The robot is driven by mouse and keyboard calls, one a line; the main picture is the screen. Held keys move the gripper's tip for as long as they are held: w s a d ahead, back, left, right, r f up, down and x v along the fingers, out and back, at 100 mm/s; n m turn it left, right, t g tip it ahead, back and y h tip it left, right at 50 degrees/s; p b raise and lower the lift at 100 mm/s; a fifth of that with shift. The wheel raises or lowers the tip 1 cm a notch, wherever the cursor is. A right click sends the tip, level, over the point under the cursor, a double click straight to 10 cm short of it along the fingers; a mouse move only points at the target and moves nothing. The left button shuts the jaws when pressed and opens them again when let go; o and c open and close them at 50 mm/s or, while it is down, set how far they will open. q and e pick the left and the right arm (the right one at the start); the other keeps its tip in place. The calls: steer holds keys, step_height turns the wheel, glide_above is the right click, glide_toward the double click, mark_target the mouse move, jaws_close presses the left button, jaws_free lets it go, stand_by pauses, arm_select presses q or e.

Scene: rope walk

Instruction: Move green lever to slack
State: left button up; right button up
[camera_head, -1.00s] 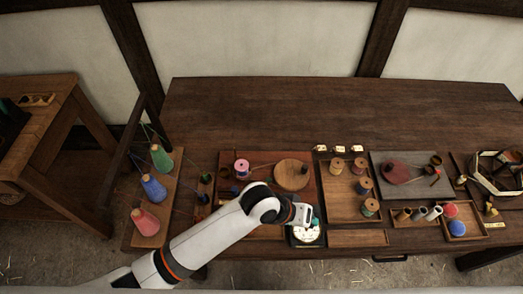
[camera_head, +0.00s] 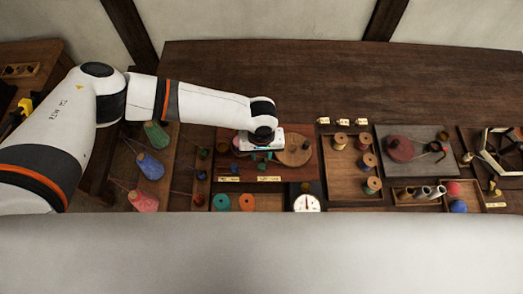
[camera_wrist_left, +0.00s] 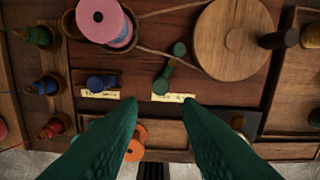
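The green lever (camera_wrist_left: 170,68) shows in the left wrist view as a short bar with a round knob at its upper end. It stands on the reddish-brown board, tilted slightly right, above a pale label (camera_wrist_left: 173,97). A dark blue lever (camera_wrist_left: 102,83) lies left of it, above another label (camera_wrist_left: 100,94). My left gripper (camera_wrist_left: 160,104) has its two green fingers spread wide with nothing between them. The lever is just beyond the fingertips, apart from them. In the head view my left gripper (camera_head: 259,150) is over that board and hides much of the lever area. My right gripper is not in view.
A pink spool (camera_wrist_left: 100,20) and a wooden wheel (camera_wrist_left: 233,40) joined by cord flank the levers. Orange (camera_head: 247,202) and teal (camera_head: 222,202) discs and a white dial (camera_head: 306,203) lie in front. Cones of thread (camera_head: 150,167) stand left. The table's back is clear.

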mark_target(262, 166)
arm_select(q)
step_height(262, 166, down, 8)
steer(key=b, duration=0.6)
steer(key=shift+w+f, duration=0.1)
steer(key=shift+f, duration=0.55)
steer(key=shift+s+d, duration=0.2)
steer(key=shift+d, duration=0.45)
steer(key=shift+s+d, duration=0.1)
steer(key=shift+d, duration=0.5)
steer(key=shift+w+d, duration=0.25)
steer(key=shift+d, duration=0.85)
steer(key=shift+w+d, duration=0.25)
steer(key=shift+d, duration=0.2)
